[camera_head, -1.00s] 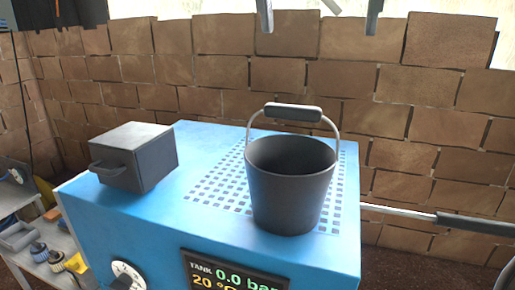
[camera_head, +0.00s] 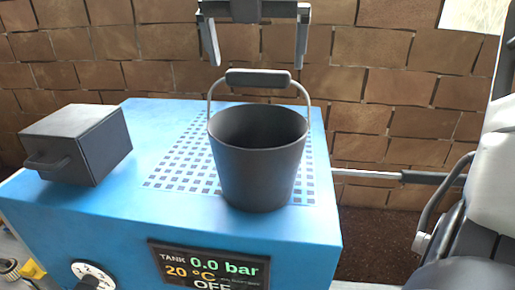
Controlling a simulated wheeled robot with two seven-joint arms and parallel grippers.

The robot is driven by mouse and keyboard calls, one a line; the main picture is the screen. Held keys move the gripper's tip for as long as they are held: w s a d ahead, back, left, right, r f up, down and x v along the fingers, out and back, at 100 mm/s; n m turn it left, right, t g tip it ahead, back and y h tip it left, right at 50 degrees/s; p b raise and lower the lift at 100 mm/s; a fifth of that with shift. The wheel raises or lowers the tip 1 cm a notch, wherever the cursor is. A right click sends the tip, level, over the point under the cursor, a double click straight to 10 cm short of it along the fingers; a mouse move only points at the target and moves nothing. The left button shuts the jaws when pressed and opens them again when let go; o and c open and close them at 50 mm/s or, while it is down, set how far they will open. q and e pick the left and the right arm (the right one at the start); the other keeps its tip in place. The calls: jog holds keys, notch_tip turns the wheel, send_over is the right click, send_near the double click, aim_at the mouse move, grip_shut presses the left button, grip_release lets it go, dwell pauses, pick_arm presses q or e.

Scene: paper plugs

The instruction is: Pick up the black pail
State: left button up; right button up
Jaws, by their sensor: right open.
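The black pail (camera_head: 258,165) stands upright on top of the blue machine (camera_head: 110,215), towards its right side, over a grid of dark squares. Its handle is raised, with a thick dark grip (camera_head: 258,78) at the top. My right gripper (camera_head: 257,62) hangs from the top edge, open and empty. Its two fingers point down, one near each end of the grip and slightly above it in the picture. I cannot tell whether the fingers are nearer or farther than the handle. My left gripper is not in view.
A dark grey box (camera_head: 78,145) with a side handle sits on the machine's left part. A display (camera_head: 208,268) and a dial (camera_head: 92,274) are on its front. A brick wall (camera_head: 390,90) stands behind. A metal bar (camera_head: 370,174) sticks out right. My arm fills the right edge.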

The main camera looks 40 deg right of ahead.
aim_at(258, 70)
jog(key=x, duration=0.4)
jog(key=shift+s+f+p, duration=0.1)
jog(key=shift+f+p, duration=0.1)
jog(key=shift+p, duration=0.1)
jog(key=c, duration=1.2)
jog(key=shift+c, duration=0.9)
jog(key=shift+r, duration=0.15)
